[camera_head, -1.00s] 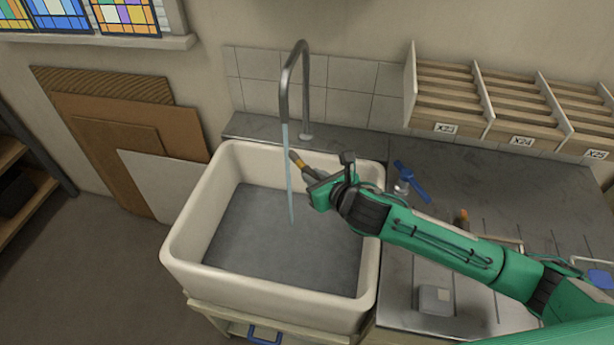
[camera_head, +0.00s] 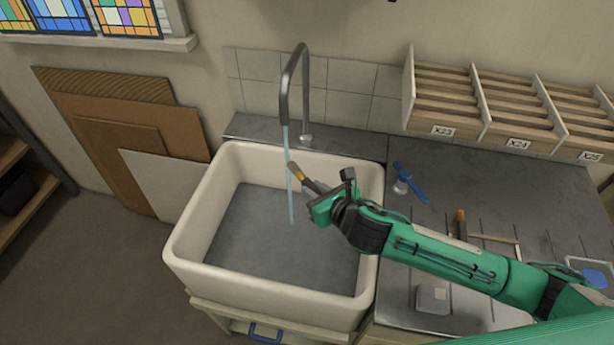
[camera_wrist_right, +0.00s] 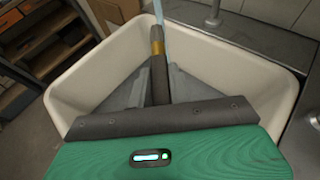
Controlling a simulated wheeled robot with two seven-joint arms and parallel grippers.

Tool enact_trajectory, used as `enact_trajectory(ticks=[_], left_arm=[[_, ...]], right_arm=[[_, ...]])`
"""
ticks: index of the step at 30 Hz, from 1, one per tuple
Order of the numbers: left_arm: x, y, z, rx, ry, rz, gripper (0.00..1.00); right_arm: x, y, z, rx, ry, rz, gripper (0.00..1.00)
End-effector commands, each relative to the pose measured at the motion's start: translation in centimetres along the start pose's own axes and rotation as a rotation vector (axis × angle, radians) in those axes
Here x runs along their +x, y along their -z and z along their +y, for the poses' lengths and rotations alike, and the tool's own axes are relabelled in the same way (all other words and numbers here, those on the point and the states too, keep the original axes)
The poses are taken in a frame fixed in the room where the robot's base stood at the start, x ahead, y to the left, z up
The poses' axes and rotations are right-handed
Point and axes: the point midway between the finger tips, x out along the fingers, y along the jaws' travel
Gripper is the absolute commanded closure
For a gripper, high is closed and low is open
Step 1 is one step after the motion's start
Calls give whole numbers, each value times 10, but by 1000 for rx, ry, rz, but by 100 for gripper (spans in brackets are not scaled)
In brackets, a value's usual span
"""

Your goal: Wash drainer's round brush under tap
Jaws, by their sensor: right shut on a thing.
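My right gripper (camera_head: 317,193) is over the sink and shut on the round brush (camera_head: 296,172). The brush has a dark handle, a brass-coloured band and a greyish tip that points toward the water. In the right wrist view the brush (camera_wrist_right: 157,62) lies between the fingers, its tip at the stream. Water (camera_head: 285,145) runs from the tap (camera_head: 304,85) down into the white sink (camera_head: 215,272). The brush tip is at or very close to the stream; exact contact is hard to tell. My left gripper is not in view.
The counter (camera_head: 455,185) to the right holds a blue tool (camera_head: 411,183), an orange-handled tool (camera_head: 461,222) and a small grey block (camera_head: 433,297). A wooden rack (camera_head: 500,110) stands behind. Boards (camera_head: 130,135) lean on the wall at left. The sink basin is otherwise clear.

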Motion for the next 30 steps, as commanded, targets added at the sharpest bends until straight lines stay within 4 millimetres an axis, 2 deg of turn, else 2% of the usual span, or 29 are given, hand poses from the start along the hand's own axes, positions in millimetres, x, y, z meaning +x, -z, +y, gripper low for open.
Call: enact_trajectory(ticks=[16,30], left_arm=[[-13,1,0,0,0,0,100],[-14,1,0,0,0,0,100]], right_arm=[[-39,15,9,0,0,0,100],[-43,17,10,1,0,-1,100]])
